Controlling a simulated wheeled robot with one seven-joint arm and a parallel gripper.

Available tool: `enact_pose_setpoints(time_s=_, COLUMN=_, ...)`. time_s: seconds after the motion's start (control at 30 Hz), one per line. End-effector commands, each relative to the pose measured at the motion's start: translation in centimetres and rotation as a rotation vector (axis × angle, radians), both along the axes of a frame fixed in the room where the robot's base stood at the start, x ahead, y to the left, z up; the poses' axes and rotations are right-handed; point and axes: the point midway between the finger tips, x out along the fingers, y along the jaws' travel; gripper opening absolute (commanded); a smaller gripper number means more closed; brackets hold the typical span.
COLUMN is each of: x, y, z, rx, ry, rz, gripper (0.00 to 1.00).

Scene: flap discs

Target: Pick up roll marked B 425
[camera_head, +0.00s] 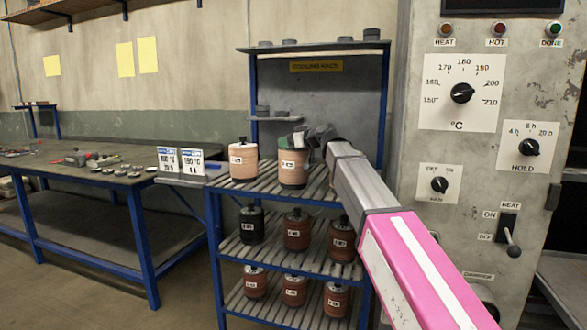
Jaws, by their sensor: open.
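Rolls with small white labels stand upright on the slatted blue rack; the label text is too small to read, so I cannot tell which is B 425. On the top slatted shelf are a left roll (243,163) and a right roll (293,171). My gripper (293,141) is open at the top of the right roll, overlapping it in the picture; I cannot tell whether it touches. The middle shelf holds a dark roll (251,226) and two brown rolls, (297,232) and (342,241). Several more rolls (294,291) stand on the bottom shelf.
The oven panel (540,95) with dials and a lever stands close on the right. A blue-framed workbench (60,160) with small parts is at left, with two sign cards (180,161) beside the rack. Discs lie on the rack's upper shelves (320,47).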

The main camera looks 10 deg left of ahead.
Motion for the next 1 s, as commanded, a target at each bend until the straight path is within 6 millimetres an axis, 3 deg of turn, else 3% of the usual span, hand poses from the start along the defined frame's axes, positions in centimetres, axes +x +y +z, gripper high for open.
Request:
enact_pose_setpoints(time_s=0.03, x=0.0, y=0.0, z=0.0, rx=0.0, ry=0.0, rz=0.0, gripper=0.64)
enact_pose_setpoints(time_s=0.07, x=0.0, y=0.0, z=0.0, rx=0.0, ry=0.0, rz=0.0, gripper=0.57)
enact_pose_setpoints(time_s=0.23, x=0.0, y=0.0, z=0.0, rx=0.0, ry=0.0, rz=0.0, gripper=0.02)
enact_pose_setpoints(time_s=0.67, x=0.0, y=0.0, z=0.4, rx=0.004, ry=-0.001, rz=-0.001, gripper=0.0)
enact_pose_setpoints(time_s=1.0, x=0.1, y=0.0, z=2.8, rx=0.005, ry=-0.002, rz=-0.001, gripper=0.0)
